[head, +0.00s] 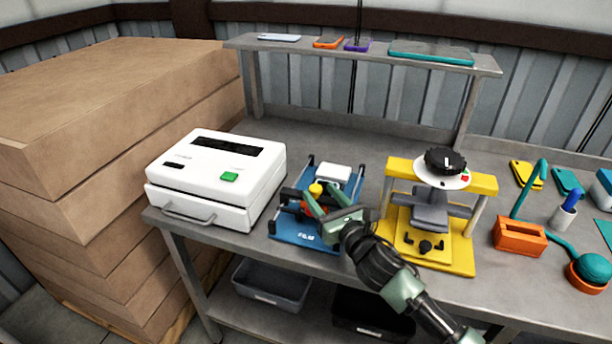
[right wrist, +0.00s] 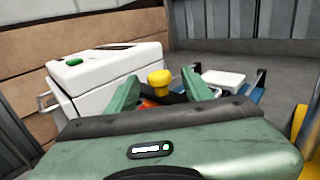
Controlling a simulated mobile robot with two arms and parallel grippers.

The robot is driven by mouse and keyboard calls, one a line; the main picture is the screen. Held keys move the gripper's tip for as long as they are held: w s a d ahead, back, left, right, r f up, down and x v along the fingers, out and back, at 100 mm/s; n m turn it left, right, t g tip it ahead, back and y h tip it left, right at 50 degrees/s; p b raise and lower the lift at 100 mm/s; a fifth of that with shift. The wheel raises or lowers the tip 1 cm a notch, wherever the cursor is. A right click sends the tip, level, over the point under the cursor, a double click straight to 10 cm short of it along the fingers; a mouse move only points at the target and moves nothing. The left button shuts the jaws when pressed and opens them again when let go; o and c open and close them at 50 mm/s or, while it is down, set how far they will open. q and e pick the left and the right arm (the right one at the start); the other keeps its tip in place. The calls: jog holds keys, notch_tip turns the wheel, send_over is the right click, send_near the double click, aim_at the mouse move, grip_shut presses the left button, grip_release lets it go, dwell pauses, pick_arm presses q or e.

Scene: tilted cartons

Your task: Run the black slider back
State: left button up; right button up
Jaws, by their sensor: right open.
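A blue fixture (head: 293,231) with dark side rails stands on the bench, left of centre. A yellow knob (head: 316,189) rises from it, with an orange part below. The black slider (right wrist: 178,97) shows only in part in the right wrist view, beside the knob (right wrist: 159,79) and behind my fingers. A white block (head: 334,173) sits at the fixture's far end. My right gripper (head: 321,196) is open above the fixture. Its fingers lie either side of the knob in the picture; I cannot tell whether they touch it. My left gripper is not in view.
A white machine (head: 215,175) with a green button stands close left of the fixture. A yellow press (head: 430,240) with a black dial stands right. A raised shelf (head: 360,53) spans the back. The bench between fixture and shelf is clear.

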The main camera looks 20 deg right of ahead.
jog(key=shift+w+a+r, duration=0.15)
jog(key=shift+w, duration=0.45)
jog(key=shift+w+a+r, duration=0.1)
jog(key=shift+w+a, duration=0.05)
jog(key=shift+w, duration=0.45)
jog(key=shift+w+a+f+p, duration=0.1)
jog(key=shift+w+a+p, duration=0.1)
jog(key=shift+w, duration=0.45)
jog(key=shift+w+a+f+p, duration=0.1)
jog(key=shift+w+p, duration=0.05)
jog(key=shift+w, duration=1)
jog(key=c, duration=0.8)
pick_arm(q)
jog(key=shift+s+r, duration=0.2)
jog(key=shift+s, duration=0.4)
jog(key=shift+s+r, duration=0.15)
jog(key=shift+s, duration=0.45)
pick_arm(e)
grip_shut()
